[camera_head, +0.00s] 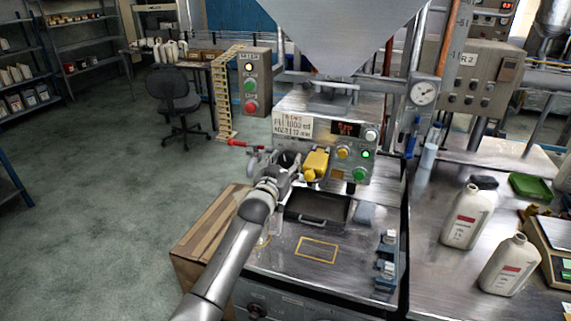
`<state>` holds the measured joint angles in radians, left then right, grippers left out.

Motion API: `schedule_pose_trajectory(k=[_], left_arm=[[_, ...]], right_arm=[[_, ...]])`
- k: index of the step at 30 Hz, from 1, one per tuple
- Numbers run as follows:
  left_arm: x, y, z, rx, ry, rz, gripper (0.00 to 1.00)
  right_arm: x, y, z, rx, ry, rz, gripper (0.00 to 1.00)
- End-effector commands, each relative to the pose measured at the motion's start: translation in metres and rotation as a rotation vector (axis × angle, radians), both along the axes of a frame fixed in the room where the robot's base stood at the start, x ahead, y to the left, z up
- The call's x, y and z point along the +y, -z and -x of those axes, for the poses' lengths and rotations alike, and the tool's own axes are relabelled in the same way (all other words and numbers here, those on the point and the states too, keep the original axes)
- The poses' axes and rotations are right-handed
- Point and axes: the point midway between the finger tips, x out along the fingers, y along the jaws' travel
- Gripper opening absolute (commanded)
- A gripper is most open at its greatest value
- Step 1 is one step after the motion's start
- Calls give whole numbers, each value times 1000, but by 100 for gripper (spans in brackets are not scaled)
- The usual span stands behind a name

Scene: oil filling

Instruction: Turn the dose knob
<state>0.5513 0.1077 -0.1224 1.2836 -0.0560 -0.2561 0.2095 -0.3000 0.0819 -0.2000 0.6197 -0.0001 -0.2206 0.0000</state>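The filling machine's control panel (352,155) stands in the middle, with several coloured buttons and a small red display. A round black knob (257,311) sits on the lower front panel below the steel worktop; I cannot tell for certain whether it is the dose knob. My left arm reaches in from the bottom, and my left gripper (287,163) is in front of the machine face, just left of a yellow part (316,164). The gripper's fingers are small and partly hidden, so their opening and any contact are unclear. My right gripper is not in view.
White bottles (465,218) stand on the right bench beside a green tray (530,186) and a scale (548,240). A cardboard box (205,235) is left of the machine. A large hopper (340,30) hangs above. The worktop around the yellow outlined rectangle (316,250) is mostly clear.

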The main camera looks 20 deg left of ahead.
Motion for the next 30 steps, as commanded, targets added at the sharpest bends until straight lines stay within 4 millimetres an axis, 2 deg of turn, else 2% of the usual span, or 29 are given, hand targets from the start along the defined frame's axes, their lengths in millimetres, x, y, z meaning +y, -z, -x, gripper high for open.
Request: schedule_pose_trajectory(k=[1,6,17,30], left_arm=[[0,0,0,0,0,0,40],[0,0,0,0,0,0,21],[1,0,0,-2,0,-74,21],[2,0,0,-14,0,-435,21]], right_arm=[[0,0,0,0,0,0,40],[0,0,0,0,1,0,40],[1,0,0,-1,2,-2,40],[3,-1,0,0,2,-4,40]])
